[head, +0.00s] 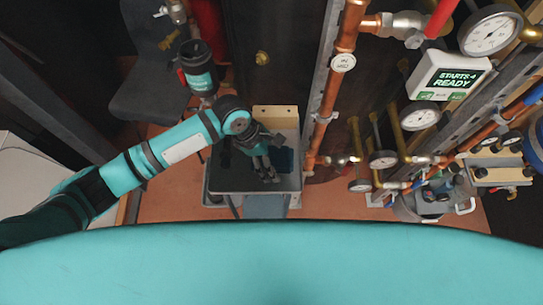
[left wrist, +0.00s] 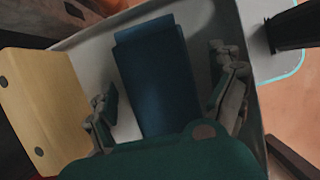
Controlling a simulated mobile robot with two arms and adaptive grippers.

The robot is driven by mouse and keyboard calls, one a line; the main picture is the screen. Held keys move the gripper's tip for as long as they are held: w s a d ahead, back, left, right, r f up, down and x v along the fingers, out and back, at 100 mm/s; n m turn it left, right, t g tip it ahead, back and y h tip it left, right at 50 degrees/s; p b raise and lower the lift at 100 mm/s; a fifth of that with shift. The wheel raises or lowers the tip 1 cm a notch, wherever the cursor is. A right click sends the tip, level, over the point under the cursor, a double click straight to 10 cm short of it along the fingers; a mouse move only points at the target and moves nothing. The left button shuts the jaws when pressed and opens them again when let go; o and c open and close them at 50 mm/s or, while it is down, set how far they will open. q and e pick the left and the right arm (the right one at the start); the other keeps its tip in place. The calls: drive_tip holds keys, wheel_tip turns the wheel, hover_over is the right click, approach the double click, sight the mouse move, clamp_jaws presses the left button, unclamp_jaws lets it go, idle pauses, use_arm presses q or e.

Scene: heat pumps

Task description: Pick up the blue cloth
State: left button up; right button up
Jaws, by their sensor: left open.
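The blue cloth (head: 286,160) lies on a grey tray-like cart top (head: 230,182), partly hidden by my left gripper in the head view. In the left wrist view the cloth (left wrist: 158,75) is a folded dark blue rectangle, its near end hidden behind my gripper's green body. My left gripper (head: 268,172) is over the cart top, pointing down. In the left wrist view its open fingers (left wrist: 168,95) stand on either side of the cloth, with gaps between finger and cloth. I cannot tell how high the fingertips are above it. My right gripper is not in view.
A pale wooden block (head: 275,112) stands at the cart's back edge, and left in the wrist view (left wrist: 45,105). A copper pipe (head: 328,90) rises close to the cart's right. Gauges (head: 383,159) and more pipes crowd the right. A dark chair (head: 150,70) stands back left.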

sight(276, 156)
use_arm(q)
drive_tip(key=shift+s+a, duration=0.1)
drive_tip(key=c, duration=1.2)
drive_tip(key=shift+f, duration=0.1)
drive_tip(key=shift+c, duration=0.2)
drive_tip(key=shift+b, duration=0.8)
drive_tip(key=r, duration=0.4)
drive_tip(key=shift+w, duration=0.2)
drive_tip(key=s, duration=0.5)
drive_tip(key=s+d+r, duration=0.1)
drive_tip(key=s, duration=0.4)
drive_tip(key=s+d, duration=0.1)
drive_tip(key=s, duration=0.5)
drive_tip(key=shift+s+r, duration=0.1)
drive_tip(key=shift+r, duration=0.25)
